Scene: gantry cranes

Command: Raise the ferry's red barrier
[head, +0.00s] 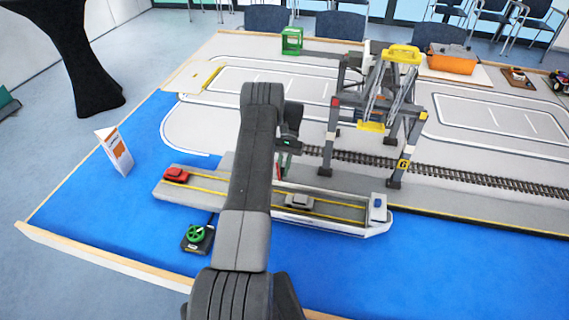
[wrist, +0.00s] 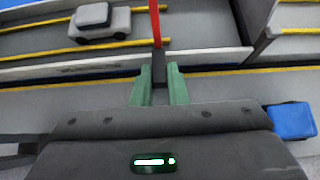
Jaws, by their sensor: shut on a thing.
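The ferry (head: 345,211) is a grey and white deck with yellow lines, lying on the blue water by the quay; my arm hides its middle. The red barrier (wrist: 155,22) shows in the wrist view as a thin red bar with a dark grey end, reaching over the deck (wrist: 208,22). My gripper (wrist: 159,88) has green fingers and is shut on the barrier's dark end. In the head view the gripper (head: 285,160) is at the ferry's quay side, partly behind my arm. The barrier's tilt is hard to tell.
A red car (head: 175,174) and a grey car (head: 299,201) are on the deck. A gantry crane (head: 392,150) stands close to the right of my gripper. A green hand wheel (head: 195,234) and a folded sign (head: 115,150) are left. A blue block (wrist: 292,120) shows in the wrist view.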

